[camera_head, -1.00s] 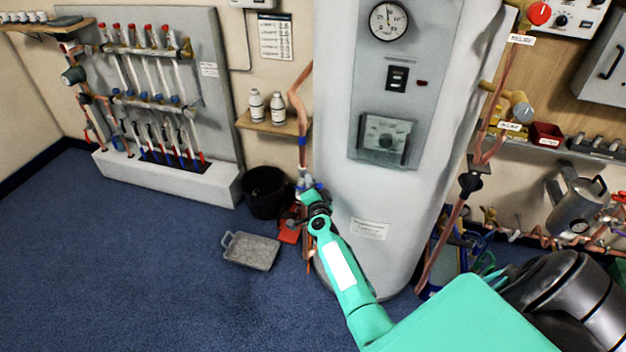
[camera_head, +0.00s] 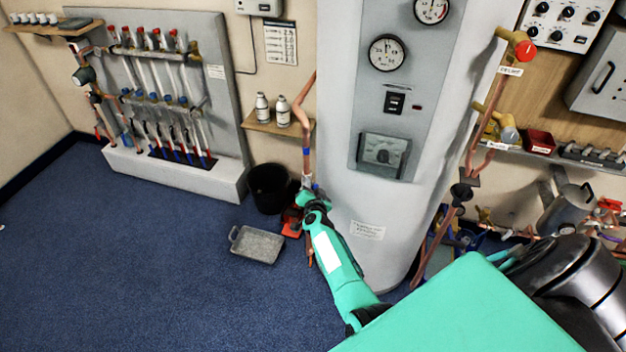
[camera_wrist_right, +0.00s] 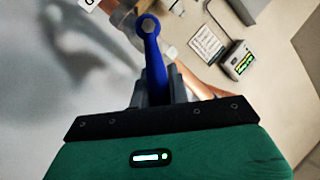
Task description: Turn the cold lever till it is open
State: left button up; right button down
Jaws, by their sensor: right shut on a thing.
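The blue cold lever (camera_wrist_right: 153,48) shows in the right wrist view, with a round eye at its upper end around a grey metal hub. My right gripper (camera_wrist_right: 160,92) is shut on the lever's lower part, its grey fingers on either side of it. In the head view my right gripper (camera_head: 308,192) is at the copper pipe (camera_head: 304,120) left of the white cylinder (camera_head: 372,220). There the gripper and arm hide most of the lever, and its angle cannot be told. My left gripper is not in view.
A black bucket (camera_head: 270,190) and a grey tray (camera_head: 256,245) are on the blue floor left of my right arm. A shelf with two white bottles (camera_head: 283,112) is above. The white cylinder stands close on the arm's right.

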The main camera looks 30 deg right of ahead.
jog(key=w+n+g+p, duration=0.1)
jog(key=p, duration=0.2)
jog(key=a+r+n+g+p, duration=0.1)
jog(key=n+p, duration=0.1)
jog(key=p, duration=0.2)
jog(key=shift+w+a+r+h, duration=0.3)
jog(key=shift+w, duration=0.1)
jog(key=shift+w+a+f+n+g+p, duration=0.1)
jog(key=shift+w+a+n+g+p, duration=0.2)
jog(key=shift+n+g+p, duration=0.25)
jog(key=shift+w+a+f+n+g+p, duration=0.15)
jog(key=shift+w+n+g+p, duration=0.15)
jog(key=shift+n, duration=0.35)
jog(key=shift+h, duration=0.3)
jog(key=c, duration=1.3)
grip_release()
jog(key=shift+c, duration=0.2)
